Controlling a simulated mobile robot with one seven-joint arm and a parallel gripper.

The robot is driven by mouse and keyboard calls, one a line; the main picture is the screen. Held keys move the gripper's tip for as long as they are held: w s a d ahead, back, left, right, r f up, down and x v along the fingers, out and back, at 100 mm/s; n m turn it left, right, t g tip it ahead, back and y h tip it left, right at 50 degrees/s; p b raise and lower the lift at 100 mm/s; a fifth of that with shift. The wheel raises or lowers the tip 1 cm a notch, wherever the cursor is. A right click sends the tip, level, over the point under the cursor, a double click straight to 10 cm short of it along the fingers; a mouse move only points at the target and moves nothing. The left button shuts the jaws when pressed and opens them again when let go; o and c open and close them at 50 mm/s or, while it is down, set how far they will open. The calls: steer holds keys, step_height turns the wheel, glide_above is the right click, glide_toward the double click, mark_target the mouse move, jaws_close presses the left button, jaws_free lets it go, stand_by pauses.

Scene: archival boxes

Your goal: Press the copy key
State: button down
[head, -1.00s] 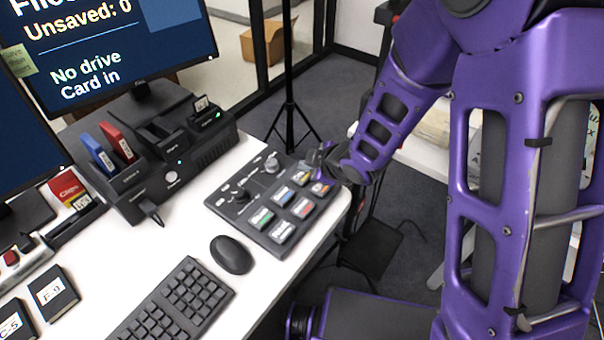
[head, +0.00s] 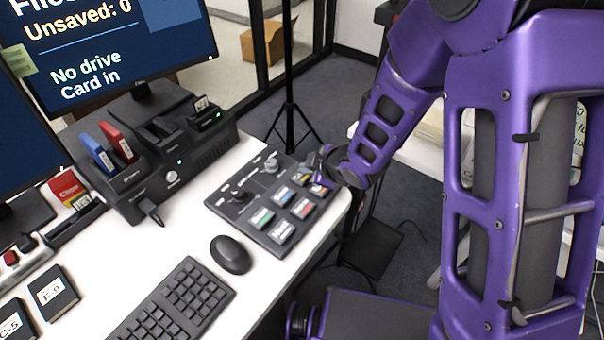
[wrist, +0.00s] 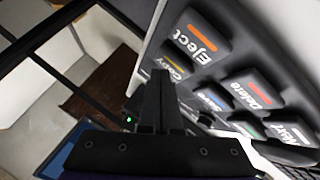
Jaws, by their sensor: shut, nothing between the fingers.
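The dark key panel (head: 235,208) lies at the right end of the white desk, with several colour-marked keys. In the wrist view, the key with a yellow bar (wrist: 176,62) appears to be the copy key; its label is partly hidden. It sits beside the orange-barred Eject key (wrist: 200,40). My gripper (wrist: 160,78) is shut and empty, its fingertips close beside the yellow-barred key and overlapping its edge in the picture. I cannot tell whether they touch. In the head view, my gripper (head: 321,166) is at the panel's far right corner, small and partly hidden.
The red-barred Delete key (wrist: 250,94) and blue-barred key (wrist: 211,100) are close by. A black dock (head: 165,165) with drives, a mouse (head: 231,254) and a keyboard (head: 176,303) share the desk. A tripod (head: 290,110) stands behind it.

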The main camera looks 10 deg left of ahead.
mark_target(306, 177)
steer(key=shift+f, duration=0.45)
stand_by(0.3)
stand_by(0.3)
steer(key=shift+r+p, duration=0.6)
steer(key=shift+r, duration=0.3)
steer(key=shift+r, duration=0.15)
step_height(306, 177, up, 5)
steer(key=p, duration=0.4)
stand_by(0.5)
